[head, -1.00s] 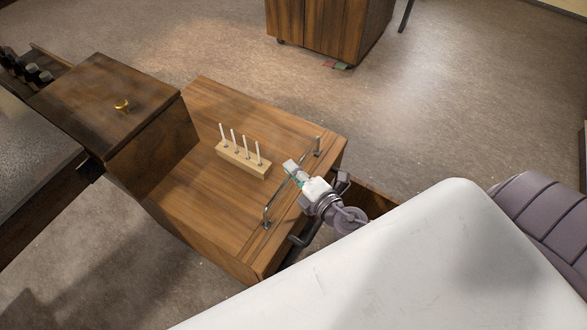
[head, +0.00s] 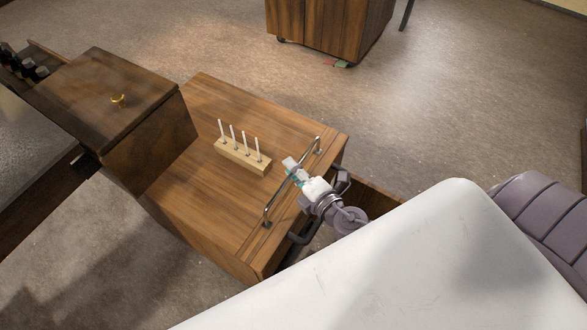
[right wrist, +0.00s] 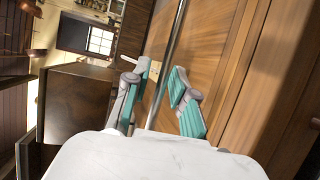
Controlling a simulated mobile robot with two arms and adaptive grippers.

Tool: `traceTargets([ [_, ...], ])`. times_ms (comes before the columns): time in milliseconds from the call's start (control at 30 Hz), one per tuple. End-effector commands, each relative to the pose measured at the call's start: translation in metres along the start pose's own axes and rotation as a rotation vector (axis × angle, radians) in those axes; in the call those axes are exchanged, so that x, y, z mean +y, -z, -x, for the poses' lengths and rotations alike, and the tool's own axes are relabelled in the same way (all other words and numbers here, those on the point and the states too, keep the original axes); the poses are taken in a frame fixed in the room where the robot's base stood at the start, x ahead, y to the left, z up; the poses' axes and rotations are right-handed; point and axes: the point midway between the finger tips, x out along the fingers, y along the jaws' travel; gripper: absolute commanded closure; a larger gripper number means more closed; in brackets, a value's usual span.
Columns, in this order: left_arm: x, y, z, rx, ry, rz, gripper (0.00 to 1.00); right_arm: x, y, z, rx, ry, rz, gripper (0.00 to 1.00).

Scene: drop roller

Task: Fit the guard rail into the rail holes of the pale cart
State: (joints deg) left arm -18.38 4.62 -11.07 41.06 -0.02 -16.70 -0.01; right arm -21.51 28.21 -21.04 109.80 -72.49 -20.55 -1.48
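The pale cart is a wooden cart with a light brown top (head: 205,185). The guard rail (head: 275,194) is a thin shiny metal bar with bent ends. It stands along the right edge of the cart top, its near leg at the near fitting and its far leg at the far fitting. How deep the legs sit cannot be told. My right gripper (head: 291,165) is at the middle of the rail. In the right wrist view the rail (right wrist: 180,25) runs between the two teal-padded fingers, which stand apart with a gap beside the bar. My left gripper is out of view.
A wooden block with several white pegs (head: 243,157) stands on the cart top. A darker wooden box with a brass knob (head: 118,99) adjoins at left. A wooden cabinet (head: 325,30) stands at the back. Open floor lies beyond the cart.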

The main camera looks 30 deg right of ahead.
Motion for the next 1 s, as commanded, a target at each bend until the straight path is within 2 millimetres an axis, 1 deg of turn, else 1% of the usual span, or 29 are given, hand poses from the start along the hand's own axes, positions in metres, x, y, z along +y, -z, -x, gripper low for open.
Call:
traceTargets([
  [233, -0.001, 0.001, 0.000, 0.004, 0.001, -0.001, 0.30, 0.000, 0.000, 0.000, 0.000, 0.000, 0.000, 0.62],
  [367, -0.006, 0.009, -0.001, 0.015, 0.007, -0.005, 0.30, -0.001, 0.000, 0.002, 0.000, 0.002, 0.000, 0.62],
  [467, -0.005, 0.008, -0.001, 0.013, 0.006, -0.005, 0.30, -0.001, 0.000, 0.011, 0.000, 0.002, 0.000, 0.62],
  [800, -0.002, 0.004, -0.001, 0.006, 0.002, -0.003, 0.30, -0.001, 0.000, 0.062, 0.000, 0.004, 0.000, 0.62],
  [900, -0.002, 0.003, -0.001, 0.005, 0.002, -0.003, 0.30, -0.001, 0.000, 0.072, 0.000, 0.002, 0.001, 0.62],
  [1000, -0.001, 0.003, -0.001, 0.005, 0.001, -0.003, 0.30, -0.001, 0.000, 0.078, 0.000, 0.001, 0.001, 0.62],
])
